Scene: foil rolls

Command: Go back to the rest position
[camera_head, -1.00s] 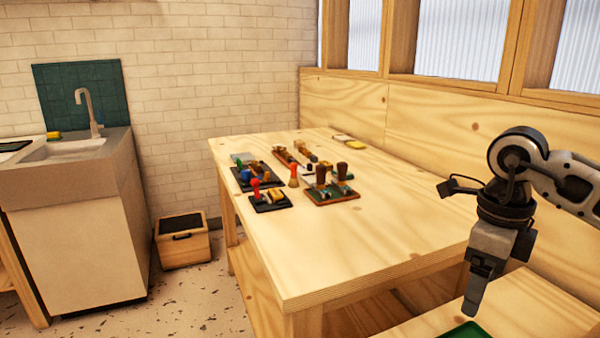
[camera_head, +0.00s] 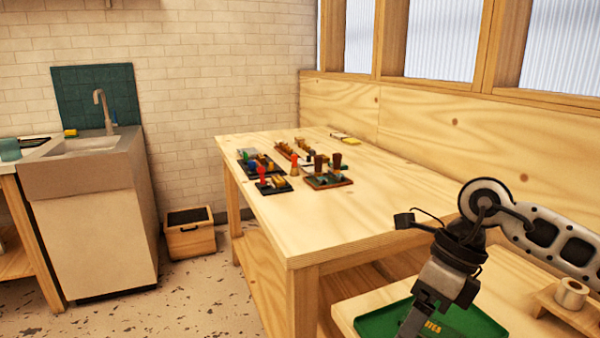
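My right gripper (camera_head: 421,308) comes in from the right on its jointed arm and points down over the green tray (camera_head: 375,325). It is seen nearly edge-on, so the gap between its fingers does not show. No held object can be made out. My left gripper is not in view. A small pale roll (camera_head: 572,293) sits on a wooden stand (camera_head: 570,316) at the right edge, apart from the gripper.
A large wooden table (camera_head: 330,225) stands ahead with stamps and small tools (camera_head: 295,168) toward its far left; its near part is clear.

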